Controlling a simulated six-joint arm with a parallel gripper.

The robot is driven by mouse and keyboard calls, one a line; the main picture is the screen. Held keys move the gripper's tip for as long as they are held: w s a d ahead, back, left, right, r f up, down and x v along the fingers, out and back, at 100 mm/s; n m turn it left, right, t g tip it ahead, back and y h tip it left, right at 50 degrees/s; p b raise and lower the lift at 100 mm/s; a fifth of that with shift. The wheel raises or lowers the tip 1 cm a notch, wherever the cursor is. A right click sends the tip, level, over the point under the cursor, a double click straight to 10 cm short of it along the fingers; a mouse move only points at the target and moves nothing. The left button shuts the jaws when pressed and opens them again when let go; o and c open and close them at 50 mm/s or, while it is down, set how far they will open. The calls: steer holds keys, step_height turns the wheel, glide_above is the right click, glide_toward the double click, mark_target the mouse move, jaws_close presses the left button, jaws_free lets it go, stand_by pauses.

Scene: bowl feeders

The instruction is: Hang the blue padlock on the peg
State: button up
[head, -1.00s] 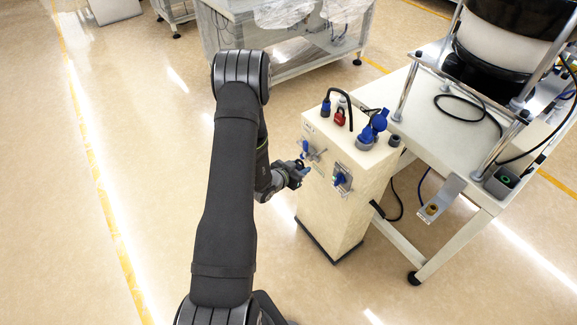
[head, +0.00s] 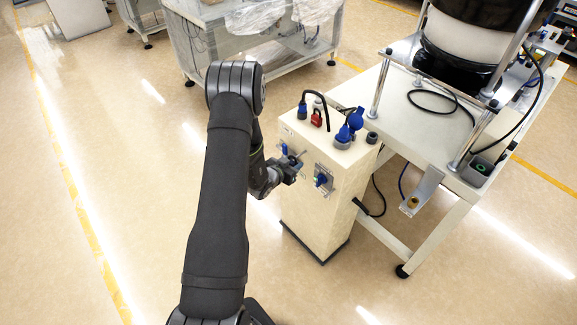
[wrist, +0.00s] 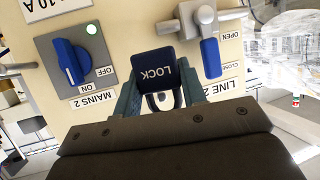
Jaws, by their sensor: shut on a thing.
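A blue padlock (wrist: 158,72) marked LOCK sits between the fingers of my gripper (wrist: 160,88) in the wrist view. My gripper is shut on it, with the shackle partly hidden between the fingers and the lettering upside down. In the head view my gripper (head: 294,166) is close to the front panel of the cream cabinet (head: 310,215), between a blue valve handle and a blue rotary switch; the padlock is hard to make out there. I cannot clearly identify the peg; a grey rod (wrist: 17,60) shows at the left of the wrist view.
The rotary switch (wrist: 69,62), MAINS 2, and the valve handle (wrist: 211,58), LINE 2, flank the padlock closely. A white machine table (head: 430,135) is right; the floor at left is clear.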

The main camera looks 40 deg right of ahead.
steer(key=d, duration=0.3)
steer(key=shift+d+f, duration=0.15)
steer(key=shift+f, duration=0.05)
steer(key=shift+s+d, duration=0.1)
steer(key=shift+d, duration=0.1)
stand_by(0.6)
steer(key=o, duration=1.1)
steer(key=shift+o, duration=0.2)
steer(key=v, duration=1.8)
steer(key=shift+a+f, duration=0.1)
steer(key=x, duration=1.6)
steer(key=shift+d+f, duration=0.1)
steer(key=shift+d, duration=0.2)
